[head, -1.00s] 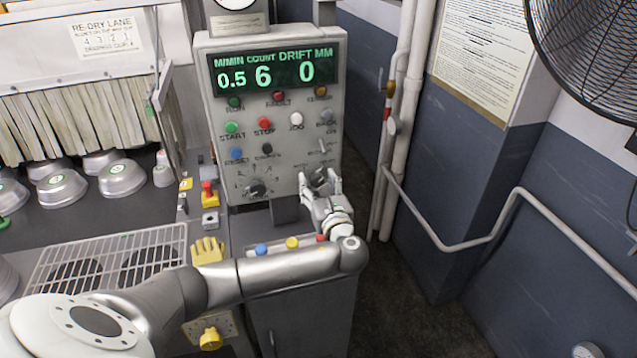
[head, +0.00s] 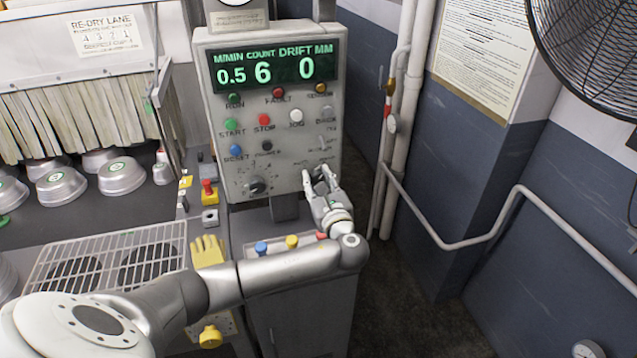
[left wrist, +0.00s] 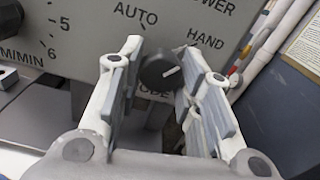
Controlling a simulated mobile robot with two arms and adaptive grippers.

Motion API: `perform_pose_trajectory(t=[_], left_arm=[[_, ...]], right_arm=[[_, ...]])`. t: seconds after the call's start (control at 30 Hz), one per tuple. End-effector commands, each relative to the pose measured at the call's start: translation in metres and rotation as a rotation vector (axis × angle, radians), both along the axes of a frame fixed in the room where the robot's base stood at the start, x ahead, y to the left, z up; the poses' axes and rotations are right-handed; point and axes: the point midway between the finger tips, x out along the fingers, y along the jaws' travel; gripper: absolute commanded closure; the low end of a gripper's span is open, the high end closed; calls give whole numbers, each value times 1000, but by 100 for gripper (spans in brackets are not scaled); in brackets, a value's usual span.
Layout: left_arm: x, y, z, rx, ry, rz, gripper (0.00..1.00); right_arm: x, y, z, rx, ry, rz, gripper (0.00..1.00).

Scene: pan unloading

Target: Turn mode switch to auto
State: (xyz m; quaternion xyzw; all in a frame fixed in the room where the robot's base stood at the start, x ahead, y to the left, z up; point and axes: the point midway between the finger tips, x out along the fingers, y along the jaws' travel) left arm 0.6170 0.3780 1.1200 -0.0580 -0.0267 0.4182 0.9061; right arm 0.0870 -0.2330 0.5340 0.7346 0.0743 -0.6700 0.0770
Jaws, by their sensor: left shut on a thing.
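The mode switch (left wrist: 160,71) is a small dark round knob on the lower right of the grey control panel. In the left wrist view its pale pointer line slants up and right, toward the HAND label (left wrist: 206,41). The AUTO label (left wrist: 135,17) is above and left of the knob. My left gripper (head: 318,178) is at the panel's lower right corner, its fingers on either side of the knob and shut on it. In the head view the fingers largely hide the knob.
The panel (head: 215,140) carries several buttons, another dial (head: 257,185) and a green display (head: 273,67). A box with coloured buttons (head: 291,242) lies below my left wrist. Pale pipes (head: 398,150) run along the wall to the right.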

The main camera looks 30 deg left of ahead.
Motion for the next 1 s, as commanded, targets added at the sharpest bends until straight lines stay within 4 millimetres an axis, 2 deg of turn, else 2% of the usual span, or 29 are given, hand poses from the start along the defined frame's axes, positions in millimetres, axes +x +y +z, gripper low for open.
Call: perform_pose_trajectory(t=[0.57, 1.0], left_arm=[[0, -2, -4, -344, -398, 0, 91], [1, -2, -5, -616, -718, 2, 91]], right_arm=[[0, -3, -33, -3, 0, 2, 100], [0, -3, -69, -4, 0, 2, 100]])
